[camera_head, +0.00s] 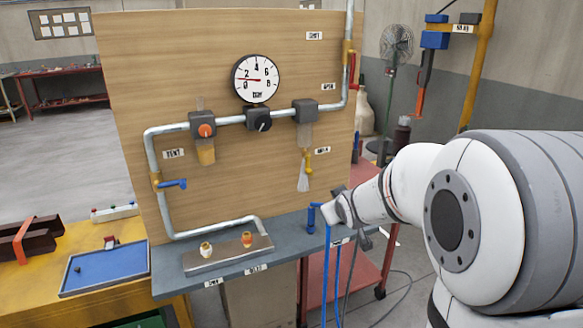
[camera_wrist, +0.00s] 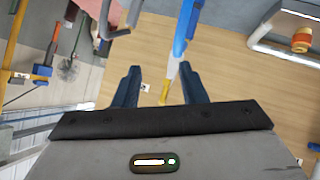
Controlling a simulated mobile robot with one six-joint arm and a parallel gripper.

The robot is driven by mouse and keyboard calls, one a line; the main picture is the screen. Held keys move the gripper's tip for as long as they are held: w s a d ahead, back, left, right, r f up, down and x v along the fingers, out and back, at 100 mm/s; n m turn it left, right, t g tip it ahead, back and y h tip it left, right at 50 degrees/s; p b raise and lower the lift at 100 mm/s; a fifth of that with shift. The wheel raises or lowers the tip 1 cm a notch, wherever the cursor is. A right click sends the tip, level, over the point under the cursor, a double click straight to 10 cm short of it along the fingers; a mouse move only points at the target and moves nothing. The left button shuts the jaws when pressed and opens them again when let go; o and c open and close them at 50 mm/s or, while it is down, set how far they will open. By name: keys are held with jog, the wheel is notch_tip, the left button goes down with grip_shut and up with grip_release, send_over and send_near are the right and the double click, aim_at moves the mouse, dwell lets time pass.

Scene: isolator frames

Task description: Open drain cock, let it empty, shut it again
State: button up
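The yellow drain cock (camera_head: 307,155) hangs under the right-hand clear bowl (camera_head: 305,133) on the wooden panel. A pale cone (camera_head: 303,181) widens below it, like liquid running out; I cannot be sure of this. My gripper (camera_head: 332,207) is low and to the right of the cock, above the bench's right end. The wrist view looks upside down. There my gripper (camera_wrist: 159,72) has its two dark blue fingers apart. A yellow piece (camera_wrist: 168,82), which seems to be the cock, shows between them, farther off toward the panel. I see no contact. The cock's handle position is unclear.
A blue upright piece (camera_head: 311,216) stands on the bench (camera_head: 220,272) close to my gripper. A dial gauge (camera_head: 257,78), an orange-knobbed unit (camera_head: 206,131) and a pipe with a blue lever (camera_head: 172,184) are on the panel.

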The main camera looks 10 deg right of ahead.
aim_at(308, 167)
jog(key=w+n+t+y, duration=0.2)
jog(key=w, duration=0.2)
jog(key=w+a+n+t+y, duration=0.1)
jog(key=w+n+t+y, duration=0.1)
jog(key=w, duration=0.3)
jog(key=w+a+f+n+t+y, duration=0.1)
jog(key=w+y, duration=0.1)
jog(key=w, duration=0.3)
jog(key=shift+a+n+t+p, duration=0.15)
jog(key=shift+n+t+p, duration=0.15)
jog(key=shift+n+t, duration=0.1)
jog(key=p+x, duration=0.1)
jog(key=x, duration=0.6)
jog(key=shift+w+a+p, duration=0.1)
jog(key=shift+w+p, duration=0.15)
jog(key=shift+p, duration=0.15)
jog(key=shift+c, duration=0.5)
jog(key=c, duration=0.6)
jog(key=shift+c, duration=0.5)
